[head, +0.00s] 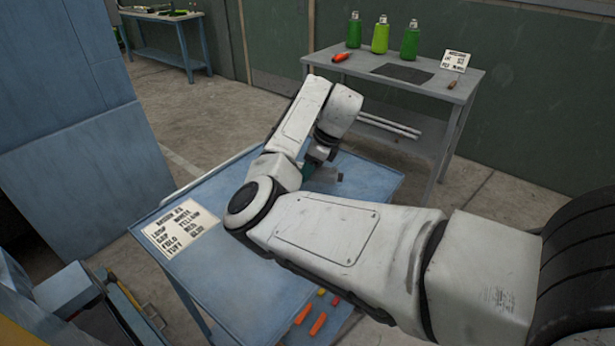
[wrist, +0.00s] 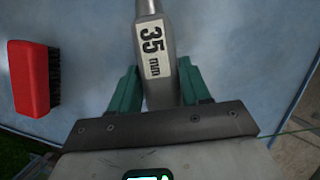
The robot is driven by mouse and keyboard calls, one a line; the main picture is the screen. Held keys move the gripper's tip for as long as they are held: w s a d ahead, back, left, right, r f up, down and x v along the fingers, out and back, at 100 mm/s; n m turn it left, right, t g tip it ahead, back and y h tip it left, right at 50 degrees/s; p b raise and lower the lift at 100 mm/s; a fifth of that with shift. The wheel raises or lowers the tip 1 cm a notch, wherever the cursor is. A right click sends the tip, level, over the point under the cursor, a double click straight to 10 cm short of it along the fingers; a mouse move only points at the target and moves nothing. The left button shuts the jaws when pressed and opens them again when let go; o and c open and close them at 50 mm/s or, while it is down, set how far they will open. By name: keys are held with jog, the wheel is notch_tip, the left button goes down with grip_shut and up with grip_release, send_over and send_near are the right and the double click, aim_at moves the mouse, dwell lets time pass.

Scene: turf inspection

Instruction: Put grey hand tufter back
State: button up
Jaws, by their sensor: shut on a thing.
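My gripper (wrist: 158,66) has two green fingers shut on a grey tool (wrist: 150,20) labelled "35 mm", which looks like the grey hand tufter. The tool's far end runs out of the top of the wrist view, so its tip is hidden. In the head view my gripper (head: 310,169) is low over the blue cart top (head: 375,182), mostly covered by my own arm. I cannot tell whether the tool touches the cart top. A red brush (wrist: 28,78) with dark bristles lies on the blue surface to the left of the tool, apart from it.
A printed card (head: 184,226) lies on the cart's left part. Orange handles (head: 318,323) show below the cart's near edge. A grey table (head: 465,100) behind holds green bottles (head: 380,36), a dark mat (head: 402,73), an orange-red tool (head: 341,56) and a card (head: 456,61).

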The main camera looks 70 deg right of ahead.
jog(key=shift+d+f, duration=0.15)
jog(key=shift+f, duration=0.25)
jog(key=shift+f+p, duration=0.3)
jog(key=shift+f, duration=0.95)
jog(key=shift+f, duration=0.2)
jog(key=o, duration=1.3)
jog(key=shift+c, duration=0.2)
jog(key=v, duration=1.2)
jog(key=shift+r, duration=0.2)
jog(key=shift+f, duration=0.1)
